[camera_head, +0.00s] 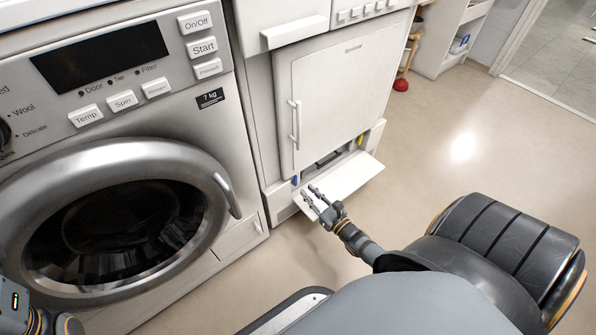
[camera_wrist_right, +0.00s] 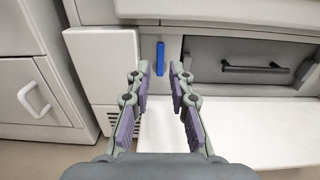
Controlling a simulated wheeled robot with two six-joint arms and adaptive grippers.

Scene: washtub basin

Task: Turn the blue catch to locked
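The blue catch (camera_head: 295,180) is a small upright bar at the left of the low opening under the white cabinet door. It stands vertical in the right wrist view (camera_wrist_right: 160,58). My right gripper (camera_head: 311,196) is just in front of it, over the lowered white flap. In the right wrist view, the right gripper (camera_wrist_right: 160,75) is open and empty. Its two fingertips are on either side of the catch's line, and the catch shows between and beyond them. I cannot tell any contact. Only part of my left arm shows at the lower left; its gripper is out of view.
The lowered flap (camera_head: 345,178) juts out below the opening. A grey drawer with a dark handle (camera_wrist_right: 253,68) sits inside, right of the catch. A yellow piece (camera_head: 361,139) is at the opening's right end. A washing machine (camera_head: 225,120) stands left; open floor lies right.

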